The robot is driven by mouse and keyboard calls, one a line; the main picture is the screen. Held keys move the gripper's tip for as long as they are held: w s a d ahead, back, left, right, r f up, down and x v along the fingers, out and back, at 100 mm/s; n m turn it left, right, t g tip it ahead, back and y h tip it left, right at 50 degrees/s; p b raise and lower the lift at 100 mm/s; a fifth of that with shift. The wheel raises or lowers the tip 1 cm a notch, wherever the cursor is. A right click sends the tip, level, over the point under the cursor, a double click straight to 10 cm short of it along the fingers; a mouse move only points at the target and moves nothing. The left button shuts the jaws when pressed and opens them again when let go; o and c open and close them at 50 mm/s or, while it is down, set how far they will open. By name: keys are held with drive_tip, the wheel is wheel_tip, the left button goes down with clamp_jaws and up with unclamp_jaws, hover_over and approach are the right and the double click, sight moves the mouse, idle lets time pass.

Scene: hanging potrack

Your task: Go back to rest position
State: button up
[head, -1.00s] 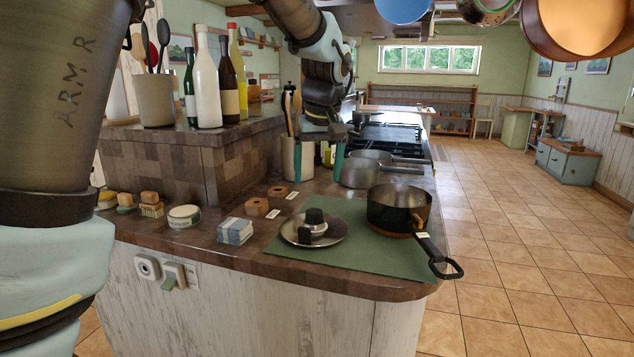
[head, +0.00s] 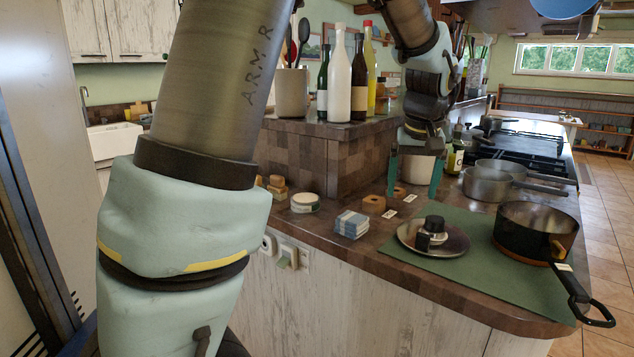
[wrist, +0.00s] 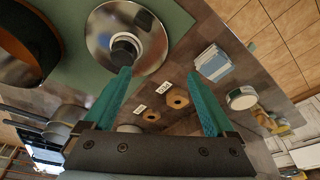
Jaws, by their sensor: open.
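My gripper (head: 415,178) hangs above the counter in the head view, with its two teal fingers apart and nothing between them. It is behind the lid on the green mat and in front of a white utensil crock. In the wrist view my gripper (wrist: 165,95) shows its spread fingers over the counter. The steel lid (head: 455,240) with a black knob lies on the green mat; it also shows in the wrist view (wrist: 150,55). My arm crosses the left half of the head view and hides part of the counter.
A black pot (head: 537,228) stands on the green mat (head: 480,283), its handle past the counter edge. Steel pans (head: 493,180) stand behind. Bottles (head: 338,75) stand on the raised ledge. A blue-white stack (head: 351,224) and wooden rings (head: 374,204) lie on the counter. Tiled floor is open at right.

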drive_tip(key=a+f, duration=0.3)
drive_tip(key=a, duration=0.5)
drive_tip(key=a+f, duration=0.3)
drive_tip(key=a, duration=0.5)
drive_tip(key=s+a+f, duration=0.2)
drive_tip(key=s+a, duration=0.2)
drive_tip(key=a, duration=0.2)
drive_tip(key=s+a+f+n+g, duration=0.1)
drive_tip(key=s+a+f, duration=0.2)
drive_tip(key=s+a, duration=0.2)
drive_tip(key=shift+a+f, duration=0.25)
drive_tip(key=shift+a, duration=1)
drive_tip(key=shift+c, duration=0.2)
